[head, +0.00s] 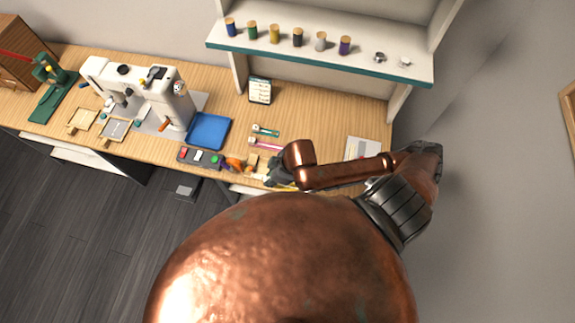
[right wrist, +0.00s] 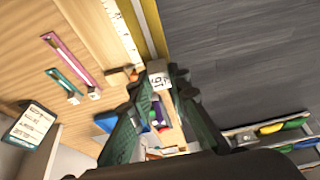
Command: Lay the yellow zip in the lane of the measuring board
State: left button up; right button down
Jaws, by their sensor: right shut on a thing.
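My right gripper (head: 275,174) is at the front edge of the table. In the right wrist view my right gripper (right wrist: 156,78) is shut on a small white tagged block (right wrist: 158,80) at the near end of the yellow zip (right wrist: 153,28). The zip runs away from the fingers as a straight yellow strip along the board's edge, beside the floor. The measuring board (right wrist: 92,22) is pale wood with a white scale strip (right wrist: 121,38) left of the zip. I cannot tell whether the zip touches the board. My left gripper is not in view.
A pink zip (right wrist: 72,60) and a teal zip (right wrist: 64,85) lie on the table left of the board. A blue tray (head: 208,131), a sewing machine (head: 145,92) and a small card stand (head: 260,90) stand farther left and back. A shelf of spools (head: 320,57) hangs behind.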

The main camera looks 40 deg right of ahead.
jog(key=w+d+f, duration=0.2)
jog(key=w+f, duration=0.1)
jog(key=w+d+f, duration=0.2)
jog(key=w+f, duration=0.1)
jog(key=w, duration=0.1)
jog(key=w+d+f, duration=0.2)
jog(key=w+f, duration=0.1)
jog(key=w, duration=0.1)
jog(key=shift+w, duration=0.1)
jog(key=shift+w+d+f+b, duration=0.15)
jog(key=shift+w+f+b, duration=0.15)
jog(key=shift+f, duration=1.8)
jog(key=c, duration=2.2)
grip_release()
jog(key=shift+f, duration=0.1)
jog(key=shift+c, duration=0.2)
jog(key=o, duration=0.4)
